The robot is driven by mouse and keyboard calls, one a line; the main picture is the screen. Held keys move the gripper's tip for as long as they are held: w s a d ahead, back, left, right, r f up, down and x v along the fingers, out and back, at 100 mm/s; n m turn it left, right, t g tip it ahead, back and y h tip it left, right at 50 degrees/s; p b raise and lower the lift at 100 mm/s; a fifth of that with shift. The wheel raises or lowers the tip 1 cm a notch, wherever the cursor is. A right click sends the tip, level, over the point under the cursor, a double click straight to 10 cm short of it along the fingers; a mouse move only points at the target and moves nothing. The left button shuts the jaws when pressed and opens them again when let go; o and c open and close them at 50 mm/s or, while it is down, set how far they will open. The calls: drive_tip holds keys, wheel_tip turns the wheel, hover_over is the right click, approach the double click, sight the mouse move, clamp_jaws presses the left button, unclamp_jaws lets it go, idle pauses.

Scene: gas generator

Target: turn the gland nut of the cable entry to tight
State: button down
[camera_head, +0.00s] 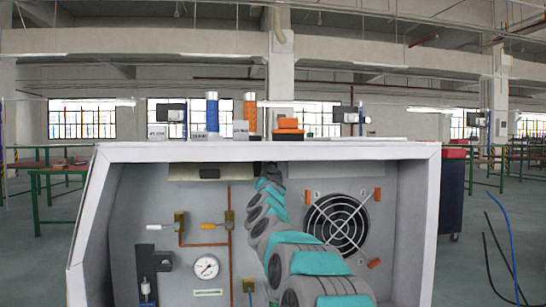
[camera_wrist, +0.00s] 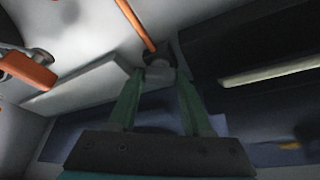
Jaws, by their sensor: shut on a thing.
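In the wrist view my gripper (camera_wrist: 161,84) has its two green fingers closed around a small grey nut-like fitting (camera_wrist: 154,58) at the end of an orange cable or tube (camera_wrist: 136,24). I take this fitting for the gland nut; the picture is dark and blurred, so its thread and seating cannot be made out. In the head view my teal and grey arm reaches into the open white cabinet (camera_head: 270,151), up to its top inner edge. There the arm hides my gripper and the nut.
Blue (camera_head: 212,112) and orange (camera_head: 250,111) cylinders stand on top.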

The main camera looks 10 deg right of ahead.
drive_tip(key=m+p, duration=0.1)
drive_tip(key=m+g+h+p, duration=0.1)
drive_tip(key=m, duration=0.1)
drive_tip(key=shift+a+r+m, duration=0.15)
drive_tip(key=shift+r+m, duration=0.15)
drive_tip(key=shift+r, duration=0.05)
drive_tip(key=shift+f+m+g+h, duration=0.15)
drive_tip(key=shift+m+g+h, duration=0.55)
drive_tip(key=shift+m, duration=1)
drive_tip(key=shift+c, duration=1.6)
unclamp_jaws()
drive_tip(key=shift+s+f, duration=0.1)
drive_tip(key=shift+s+a+f, duration=0.15)
drive_tip(key=shift+s, duration=0.1)
drive_tip(key=b+v, duration=0.2)
drive_tip(key=v, duration=0.5)
